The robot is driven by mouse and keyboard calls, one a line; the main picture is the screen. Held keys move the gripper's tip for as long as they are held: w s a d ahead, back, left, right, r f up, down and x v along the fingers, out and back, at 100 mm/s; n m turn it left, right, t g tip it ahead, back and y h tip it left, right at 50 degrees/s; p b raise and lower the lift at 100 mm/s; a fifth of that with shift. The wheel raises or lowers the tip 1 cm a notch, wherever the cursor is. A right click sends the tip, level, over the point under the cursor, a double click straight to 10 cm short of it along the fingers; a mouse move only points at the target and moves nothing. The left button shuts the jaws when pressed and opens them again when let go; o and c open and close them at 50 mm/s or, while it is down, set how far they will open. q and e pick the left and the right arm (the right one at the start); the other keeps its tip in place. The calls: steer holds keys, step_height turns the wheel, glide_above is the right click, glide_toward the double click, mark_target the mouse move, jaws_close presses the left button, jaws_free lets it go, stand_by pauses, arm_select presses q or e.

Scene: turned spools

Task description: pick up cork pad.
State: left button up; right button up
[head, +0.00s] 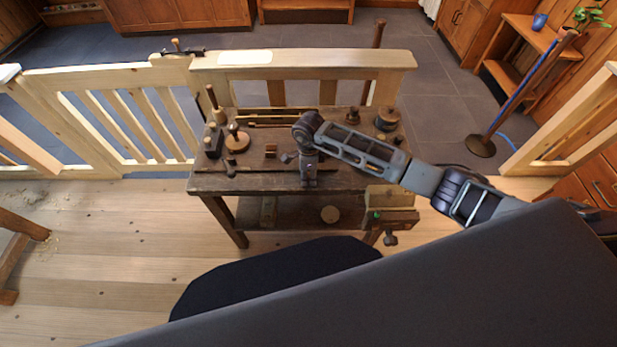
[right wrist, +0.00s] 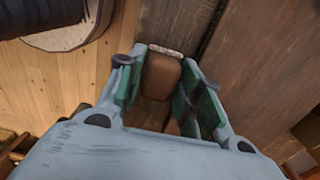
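My right gripper (head: 309,183) points down over the front of the dark workbench (head: 235,182). In the right wrist view the gripper (right wrist: 166,85) is open, with a green-lined finger on each side. Between the fingers is a brown rounded block (right wrist: 163,77) with a pale speckled strip (right wrist: 167,50) along its far edge. The strip looks like cork, but I cannot tell for sure that this is the cork pad. A gap shows on the block's right side; I cannot tell whether the left finger touches it. In the head view the gripper hides this block. My left gripper is out of view.
Wooden turned pieces, including a round one (head: 237,141) at left and a stacked one (head: 387,119) at right, stand on the bench. A vise (head: 390,216) is at its front right. A railing (head: 300,62) stands behind.

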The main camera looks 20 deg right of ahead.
mark_target(309, 174)
steer(key=shift+c, duration=0.3)
steer(key=c, duration=0.5)
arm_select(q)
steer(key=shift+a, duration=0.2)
arm_select(e)
steer(key=shift+r, duration=0.1)
steer(key=shift+r, duration=0.85)
step_height(309, 174, up, 7)
steer(key=shift+f+b, duration=0.1)
steer(key=shift+b, duration=0.4)
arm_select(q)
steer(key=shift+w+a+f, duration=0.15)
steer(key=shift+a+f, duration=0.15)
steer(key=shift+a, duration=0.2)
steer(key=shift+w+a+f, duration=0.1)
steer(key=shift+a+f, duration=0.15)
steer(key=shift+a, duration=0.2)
arm_select(e)
steer(key=shift+r, duration=0.7)
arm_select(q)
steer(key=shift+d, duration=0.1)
